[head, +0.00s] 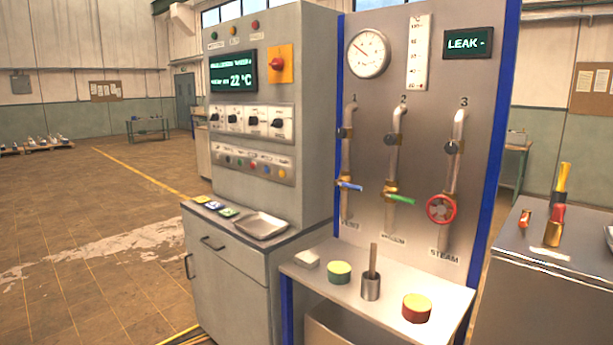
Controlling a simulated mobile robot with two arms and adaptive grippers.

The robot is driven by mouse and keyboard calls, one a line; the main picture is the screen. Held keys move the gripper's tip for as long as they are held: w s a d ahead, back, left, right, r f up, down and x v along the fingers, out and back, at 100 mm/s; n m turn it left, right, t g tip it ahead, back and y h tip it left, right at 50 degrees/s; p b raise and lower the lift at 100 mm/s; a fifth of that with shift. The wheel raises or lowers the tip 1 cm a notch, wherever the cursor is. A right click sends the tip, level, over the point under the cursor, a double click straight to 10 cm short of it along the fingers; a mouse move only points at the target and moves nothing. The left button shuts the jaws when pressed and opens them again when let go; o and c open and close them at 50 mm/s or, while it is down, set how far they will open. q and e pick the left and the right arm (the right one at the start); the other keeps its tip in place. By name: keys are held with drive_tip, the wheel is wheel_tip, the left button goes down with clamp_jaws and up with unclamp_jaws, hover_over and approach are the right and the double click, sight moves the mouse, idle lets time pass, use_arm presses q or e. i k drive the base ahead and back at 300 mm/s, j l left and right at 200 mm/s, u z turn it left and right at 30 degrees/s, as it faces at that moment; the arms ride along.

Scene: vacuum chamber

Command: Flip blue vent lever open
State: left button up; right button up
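The blue vent lever (349,186) sits on the leftmost pipe, marked 1, low on the upright metal panel (420,120). It lies close to level, pointing right and slightly down, across the pipe. The label below that pipe is too small to read clearly. A green lever (401,199) sits on pipe 2, and a red handwheel (441,209) on pipe 3, above the word STEAM. Neither of my grippers shows in the head view, and nothing is touching the blue lever.
A shelf (345,300) juts out below the pipes, bearing a green-yellow cylinder (339,272), a metal cup with a rod (371,287) and a red-yellow cylinder (416,308). A grey control cabinet (270,120) stands left of the panel. Open floor (90,220) lies further left.

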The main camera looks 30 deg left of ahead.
sight(352, 187)
drive_tip(key=i+j+u, duration=0.4)
drive_tip(key=i, duration=0.35)
drive_tip(key=i+j+u, duration=0.2)
drive_tip(key=i, duration=0.2)
